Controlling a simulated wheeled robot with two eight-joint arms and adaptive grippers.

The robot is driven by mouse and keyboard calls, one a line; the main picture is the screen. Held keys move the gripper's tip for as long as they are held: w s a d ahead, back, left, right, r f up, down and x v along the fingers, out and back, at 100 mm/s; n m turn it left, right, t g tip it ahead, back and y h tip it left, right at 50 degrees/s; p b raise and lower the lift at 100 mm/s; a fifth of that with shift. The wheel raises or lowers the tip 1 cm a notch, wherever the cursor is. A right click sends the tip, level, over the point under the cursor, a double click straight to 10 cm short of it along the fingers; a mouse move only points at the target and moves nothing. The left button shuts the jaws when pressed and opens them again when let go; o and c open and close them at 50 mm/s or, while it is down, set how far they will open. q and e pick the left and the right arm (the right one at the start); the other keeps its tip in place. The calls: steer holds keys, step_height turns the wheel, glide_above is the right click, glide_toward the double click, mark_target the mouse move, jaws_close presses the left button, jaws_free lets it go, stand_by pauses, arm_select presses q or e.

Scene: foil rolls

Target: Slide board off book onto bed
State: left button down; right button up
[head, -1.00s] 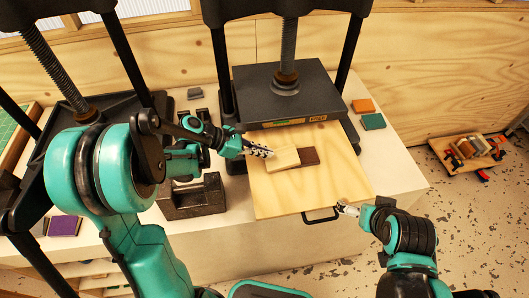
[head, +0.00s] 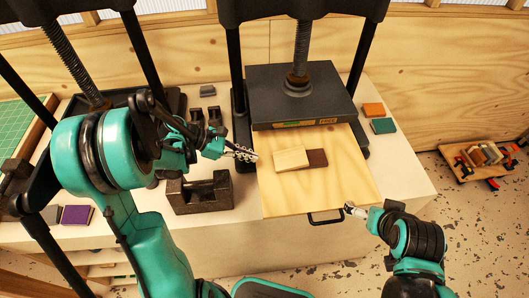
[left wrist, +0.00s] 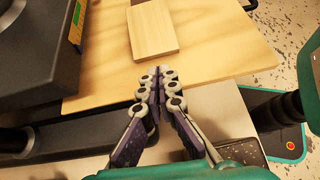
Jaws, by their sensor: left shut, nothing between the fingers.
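The board (head: 291,158) is a small pale wooden block. It lies over the bed's upper middle and overlaps the left part of the dark brown book (head: 318,157). The board (left wrist: 154,32) and a bit of the book (left wrist: 140,2) also show in the left wrist view. I cannot tell how much of the board rests on the book. The bed (head: 330,190) is a light wooden sheet under the press. My left gripper (head: 250,155) is shut and empty at the bed's left edge, apart from the board. My right gripper (head: 350,208) is at the bed's handle; its fingers are unclear.
The black press plate (head: 300,95) stands over the back of the bed. A black handle (head: 325,218) is at the bed's front. A dark metal block (head: 200,195) stands left of the bed. Orange (head: 373,109) and green (head: 384,126) pieces lie to the right.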

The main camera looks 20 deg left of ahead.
mark_target(293, 159)
arm_select(q)
steer(key=w+d, duration=0.1)
steer(key=d, duration=0.2)
steer(key=w+d, duration=0.1)
steer(key=d, duration=0.3)
steer(key=w+d+b, duration=0.1)
steer(key=d, duration=0.3)
steer(key=shift+w, duration=0.4)
steer(key=shift+f+b, duration=0.3)
steer(key=shift+f, duration=0.5)
steer(key=shift+b, duration=0.35)
